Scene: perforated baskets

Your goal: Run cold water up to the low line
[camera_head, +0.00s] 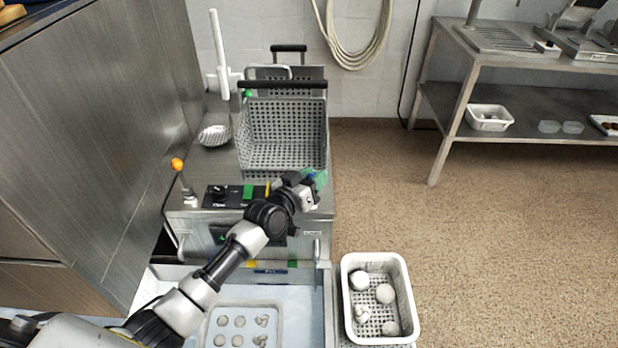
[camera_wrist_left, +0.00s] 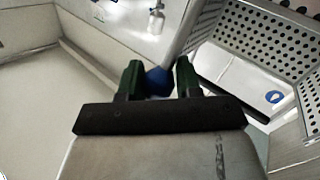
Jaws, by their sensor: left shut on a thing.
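My left gripper (camera_head: 314,180) reaches across the front right corner of the steel cooker (camera_head: 222,172). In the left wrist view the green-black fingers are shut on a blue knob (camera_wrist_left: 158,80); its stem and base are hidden. In the head view the fingers mostly cover the knob. A perforated basket (camera_head: 283,133) with a black handle stands over the cooker's top, with another behind it. They hide the well inside, and I cannot make out a water level, a low line or running water. My right gripper is not in view.
A lever with an orange ball (camera_head: 177,164) stands at the cooker's front left. A skimmer (camera_head: 214,135) lies on the top near a white upright post (camera_head: 220,55). A white basket (camera_head: 402,275) with pale round pieces stands at lower right. The floor to the right is clear.

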